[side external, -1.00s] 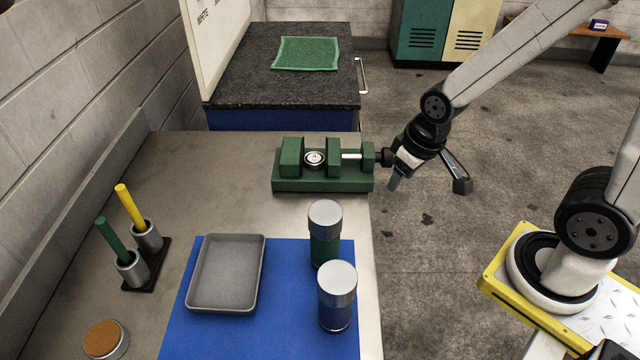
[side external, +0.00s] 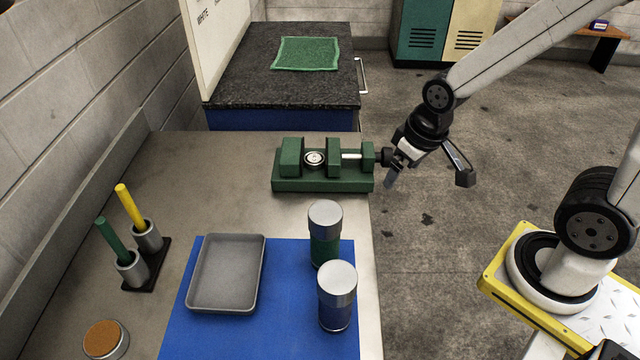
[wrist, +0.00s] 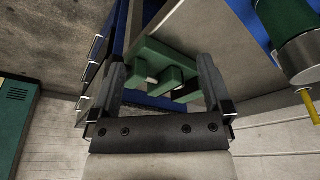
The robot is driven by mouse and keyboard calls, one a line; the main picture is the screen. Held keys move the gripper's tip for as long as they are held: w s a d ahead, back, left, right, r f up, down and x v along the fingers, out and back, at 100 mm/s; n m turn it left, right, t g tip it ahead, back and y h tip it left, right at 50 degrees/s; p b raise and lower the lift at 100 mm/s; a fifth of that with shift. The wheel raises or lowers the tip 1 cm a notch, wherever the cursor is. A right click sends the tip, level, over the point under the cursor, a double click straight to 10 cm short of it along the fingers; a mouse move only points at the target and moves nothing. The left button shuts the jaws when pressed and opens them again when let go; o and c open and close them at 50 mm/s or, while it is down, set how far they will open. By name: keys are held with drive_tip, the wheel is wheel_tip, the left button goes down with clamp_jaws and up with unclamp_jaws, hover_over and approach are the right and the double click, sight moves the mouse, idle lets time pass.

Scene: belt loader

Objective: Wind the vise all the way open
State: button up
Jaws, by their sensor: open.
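The green vise (side external: 323,184) sits at the far right corner of the workbench, and its jaws also show in the wrist view (wrist: 168,72). A round silver piece (side external: 314,158) lies between its jaws; I cannot tell whether both jaws touch it. A bright screw (side external: 352,156) runs through the right block to a dark knob (side external: 385,155) at the bench edge. My gripper (side external: 393,170) is beside this knob, past the bench edge. Its fingers (wrist: 163,75) are spread apart in the wrist view, with nothing seen held. The contact with the knob is hidden.
Two lidded jars, one green (side external: 325,235) and one blue (side external: 337,295), stand on a blue mat (side external: 270,320) with a grey tray (side external: 227,273). A holder (side external: 150,265) with two rods stands left. A dark-topped cabinet (side external: 280,90) is behind. Floor right of the bench is clear.

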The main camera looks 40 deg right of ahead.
drive_tip(key=w+d+r+m+t+y, duration=0.2)
drive_tip(key=d+m+t+y, duration=0.5)
drive_tip(key=m, duration=0.7)
drive_tip(key=w+d+r+m+t+y, duration=0.1)
drive_tip(key=w+d+m+t+y, duration=0.15)
drive_tip(key=d+m+y, duration=0.85)
drive_tip(key=m+h, duration=0.3)
drive_tip(key=h, duration=0.2)
approach(390, 158)
drive_tip(key=w, duration=0.2)
drive_tip(key=shift+w+a+f+t, duration=0.1)
drive_tip(key=shift+f+t, duration=0.25)
drive_tip(key=shift+f, duration=0.5)
drive_tip(key=shift+x, duration=3.9)
